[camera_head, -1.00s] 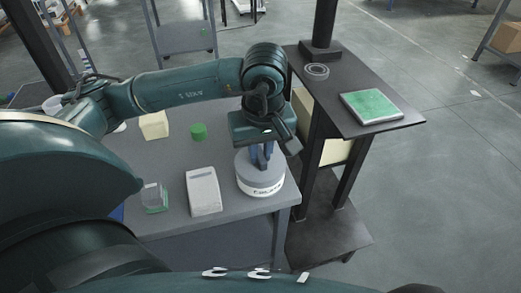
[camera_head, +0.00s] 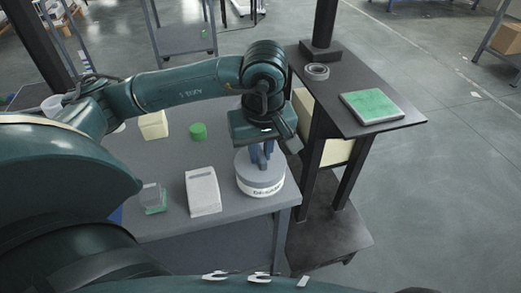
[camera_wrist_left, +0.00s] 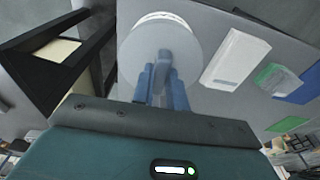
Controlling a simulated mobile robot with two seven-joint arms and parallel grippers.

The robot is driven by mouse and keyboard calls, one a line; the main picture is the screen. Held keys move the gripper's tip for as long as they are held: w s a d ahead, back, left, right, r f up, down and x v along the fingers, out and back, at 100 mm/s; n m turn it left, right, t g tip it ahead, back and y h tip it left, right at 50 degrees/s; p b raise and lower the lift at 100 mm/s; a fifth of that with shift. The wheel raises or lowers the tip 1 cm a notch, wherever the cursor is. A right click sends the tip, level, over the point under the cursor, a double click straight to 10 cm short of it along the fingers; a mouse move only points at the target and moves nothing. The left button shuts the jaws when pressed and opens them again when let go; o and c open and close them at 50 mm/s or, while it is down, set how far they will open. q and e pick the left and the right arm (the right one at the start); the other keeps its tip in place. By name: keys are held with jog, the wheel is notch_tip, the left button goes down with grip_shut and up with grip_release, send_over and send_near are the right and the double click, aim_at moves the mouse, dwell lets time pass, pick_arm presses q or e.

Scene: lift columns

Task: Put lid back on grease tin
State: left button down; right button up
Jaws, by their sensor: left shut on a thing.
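The grease tin (camera_head: 262,191) is a round grey tin with a white printed band, standing near the right front corner of the grey table. Its grey lid (camera_head: 243,165) lies flat on top; I cannot tell whether it is fully seated. My left gripper (camera_head: 262,160) points down over the middle of the lid, its blue fingers shut on the lid's knob. In the left wrist view the fingers (camera_wrist_left: 164,70) close around the knob in the centre of the lid (camera_wrist_left: 135,48), and the tin's white band (camera_wrist_left: 167,15) shows past the lid's edge. My right gripper is not in view.
On the table (camera_head: 225,213), a white box (camera_head: 202,190) stands left of the tin, with a clear-and-green container (camera_head: 154,197) beyond it. A dark stand (camera_head: 335,85) holding a green-topped pad (camera_head: 371,106) is close on the right.

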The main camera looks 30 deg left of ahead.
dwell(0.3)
pick_arm(q)
jog(key=c, duration=0.8)
grip_release()
jog(key=shift+c, duration=0.2)
jog(key=shift+r, duration=0.15)
jog(key=shift+r+p, duration=1.95)
jog(key=shift+r, duration=1.45)
grip_shut()
